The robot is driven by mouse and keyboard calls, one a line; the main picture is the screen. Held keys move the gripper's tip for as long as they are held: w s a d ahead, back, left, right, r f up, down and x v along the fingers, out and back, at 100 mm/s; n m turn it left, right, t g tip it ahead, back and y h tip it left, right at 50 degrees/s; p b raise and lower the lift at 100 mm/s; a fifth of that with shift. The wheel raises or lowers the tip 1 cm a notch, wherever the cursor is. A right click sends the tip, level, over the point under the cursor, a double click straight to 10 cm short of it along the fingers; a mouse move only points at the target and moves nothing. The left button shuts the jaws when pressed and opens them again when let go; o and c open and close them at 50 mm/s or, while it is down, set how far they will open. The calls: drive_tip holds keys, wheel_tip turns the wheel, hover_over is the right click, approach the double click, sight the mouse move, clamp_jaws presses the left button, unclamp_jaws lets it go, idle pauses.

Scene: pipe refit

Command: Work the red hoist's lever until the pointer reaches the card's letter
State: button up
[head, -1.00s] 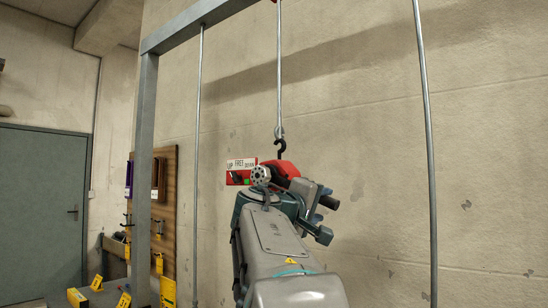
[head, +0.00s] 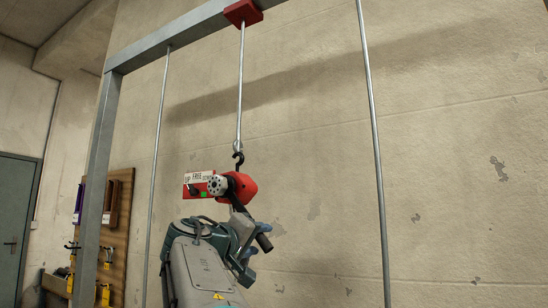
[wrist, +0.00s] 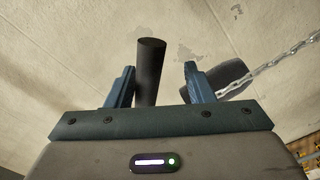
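The red hoist (head: 240,187) hangs from a black hook on a rod, below the frame's top beam. Its selector plate (head: 199,178), with UP, FREE and a third, less clear word, faces me on its left side. My gripper (head: 257,258) is just below the hoist in the head view. In the wrist view my gripper (wrist: 158,85) is open. A dark round bar (wrist: 150,72), apparently the lever's grip, stands between the fingers, close to the left one, with a gap to the right one. The pointer and the card's letter cannot be made out.
A grey steel frame (head: 96,190) stands on the left, with thin rods (head: 374,150) on both sides of the hoist. In the wrist view a chain (wrist: 285,52) and a dark rounded part (wrist: 230,76) lie beyond the right finger. A wooden tool board (head: 122,225) is at left.

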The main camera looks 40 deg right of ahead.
sight(266, 238)
drive_tip(key=shift+w+a, duration=0.1)
drive_tip(key=shift+w, duration=0.05)
drive_tip(key=shift+r+p, duration=0.35)
drive_tip(key=shift+s+d+r+n+p, duration=0.3)
drive_tip(key=shift+s+r+n+p, duration=0.4)
drive_tip(key=shift+s, duration=0.25)
drive_tip(key=shift+s+d+r, duration=0.2)
drive_tip(key=shift+s+r, duration=0.1)
drive_tip(key=shift+s, duration=0.15)
drive_tip(key=r+p, duration=0.1)
drive_tip(key=s+r+n+p, duration=0.1)
drive_tip(key=r+p, duration=0.1)
drive_tip(key=shift+s+d+r, duration=0.15)
drive_tip(key=shift+s+d, duration=0.05)
drive_tip(key=shift+s, duration=0.15)
drive_tip(key=shift+s+r+n, duration=0.1)
drive_tip(key=shift+s+n, duration=0.1)
drive_tip(key=shift+n, duration=0.2)
